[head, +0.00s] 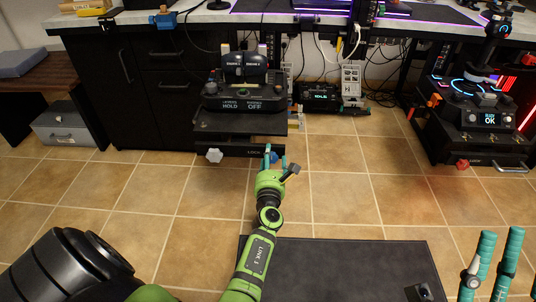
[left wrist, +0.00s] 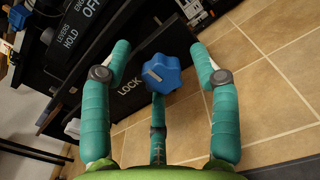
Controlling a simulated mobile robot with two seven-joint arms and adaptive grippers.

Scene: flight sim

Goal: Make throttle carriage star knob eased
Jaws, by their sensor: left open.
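A white star knob (head: 214,155) is at the left of the same front. My left gripper (head: 276,154) is open in front of the blue knob. In the left wrist view its teal fingers stand apart on both sides of the knob, with no clear contact. My right gripper (head: 502,236) shows at the lower right, fingers apart and empty.
A second black stand (head: 480,120) with a screen reading OK and a red knob (head: 462,164) stands at the right. Black cabinets (head: 150,85) are at the left. A dark mat (head: 340,268) lies on the tiled floor, which is mostly clear.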

